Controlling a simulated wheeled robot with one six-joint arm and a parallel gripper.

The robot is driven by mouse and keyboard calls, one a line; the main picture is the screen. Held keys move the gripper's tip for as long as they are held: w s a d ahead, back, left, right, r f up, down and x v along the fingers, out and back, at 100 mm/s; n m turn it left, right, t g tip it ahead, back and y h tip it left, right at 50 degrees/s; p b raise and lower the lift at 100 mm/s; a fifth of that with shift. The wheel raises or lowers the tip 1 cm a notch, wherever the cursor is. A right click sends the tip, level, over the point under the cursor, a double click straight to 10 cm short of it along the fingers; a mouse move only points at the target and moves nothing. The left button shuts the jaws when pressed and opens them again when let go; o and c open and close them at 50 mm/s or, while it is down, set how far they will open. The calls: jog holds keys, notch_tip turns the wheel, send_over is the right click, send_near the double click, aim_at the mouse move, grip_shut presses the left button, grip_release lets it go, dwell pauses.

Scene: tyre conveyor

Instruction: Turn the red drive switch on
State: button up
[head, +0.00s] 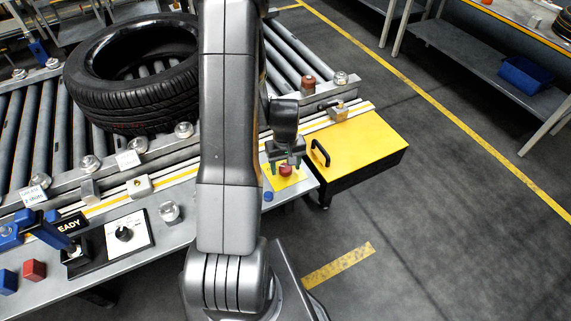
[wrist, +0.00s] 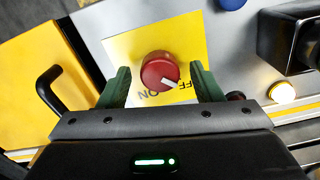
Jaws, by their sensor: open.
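The red drive switch (wrist: 154,68) is a round knob on a yellow plate (wrist: 122,46) in the wrist view. Its white pointer mark slants to the lower right, toward the partly hidden OFF lettering; the ON lettering shows upside down to the left of it. In the head view the red switch (head: 285,171) sits at the right end of the panel. My gripper (wrist: 160,76) is open, with one green finger on each side of the knob and a visible gap on both sides. In the head view my gripper (head: 286,153) is right above the switch.
A yellow box (head: 362,142) with a black handle (head: 320,153) stands beside the plate. A tyre (head: 135,75) lies on the roller conveyor. A lit lamp (wrist: 282,93) is right of my gripper. A selector knob (head: 124,234) and blue-handled lever (head: 55,236) are at the left.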

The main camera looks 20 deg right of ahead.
jog(key=c, duration=1)
jog(key=shift+f+m+b, duration=0.1)
jog(key=shift+m+b, duration=0.2)
jog(key=m+b, duration=0.3)
jog(key=shift+f, duration=0.1)
jog(key=m+b, duration=0.2)
jog(key=m, duration=0.3)
jog(key=m+b, duration=0.2)
jog(key=m, duration=0.2)
jog(key=shift+m, duration=0.3)
jog(key=shift+r+m+b, duration=0.2)
jog(key=shift+m+b, duration=0.7)
jog(key=shift+m, duration=1.4)
